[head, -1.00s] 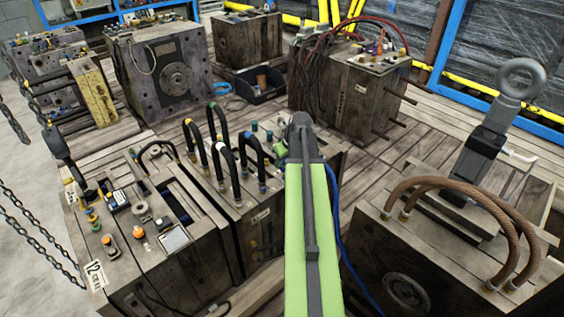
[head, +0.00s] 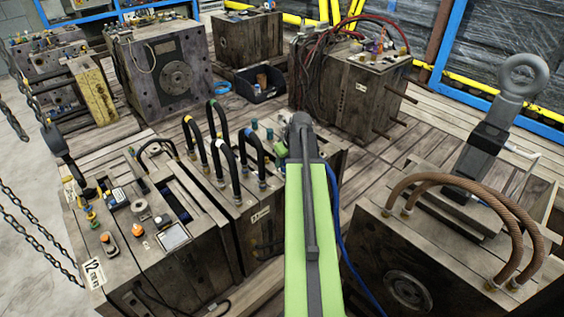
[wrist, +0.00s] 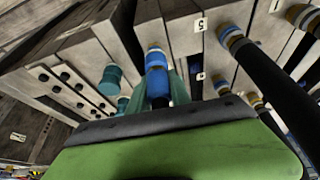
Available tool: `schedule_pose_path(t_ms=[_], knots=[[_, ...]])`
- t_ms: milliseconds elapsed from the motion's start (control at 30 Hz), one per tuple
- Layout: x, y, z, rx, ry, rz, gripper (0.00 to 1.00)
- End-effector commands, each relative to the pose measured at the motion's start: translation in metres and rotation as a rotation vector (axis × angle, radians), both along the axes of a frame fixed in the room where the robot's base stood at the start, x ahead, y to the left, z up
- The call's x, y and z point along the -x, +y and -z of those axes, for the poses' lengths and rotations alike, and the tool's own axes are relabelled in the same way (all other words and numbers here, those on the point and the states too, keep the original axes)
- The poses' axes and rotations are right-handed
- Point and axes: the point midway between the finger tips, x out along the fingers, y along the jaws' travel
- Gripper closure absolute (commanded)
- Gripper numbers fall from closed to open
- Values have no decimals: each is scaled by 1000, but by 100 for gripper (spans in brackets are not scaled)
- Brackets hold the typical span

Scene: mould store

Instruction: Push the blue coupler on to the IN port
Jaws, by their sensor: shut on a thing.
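My gripper (wrist: 159,88) shows in the wrist view with its greenish fingers on either side of the blue coupler (wrist: 158,82). It is shut on the coupler. In the head view my arm hides the coupler and most of the gripper. A blue hose (head: 334,215) hangs to the right of my arm.
In the wrist view, teal fittings (wrist: 111,76) stand left of the coupler and a black hose (wrist: 265,70) with a blue-banded end lies right. In the head view, looped black hoses (head: 224,155) stand left of my arm. A mould with brown hoses (head: 475,195) stands right.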

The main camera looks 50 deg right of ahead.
Motion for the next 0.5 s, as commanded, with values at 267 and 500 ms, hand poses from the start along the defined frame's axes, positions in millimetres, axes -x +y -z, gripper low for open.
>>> schedule_pose_path(t_ms=[267,500], knots=[[0,0,7,0,0,0,100],[0,0,6,0,0,0,100]])
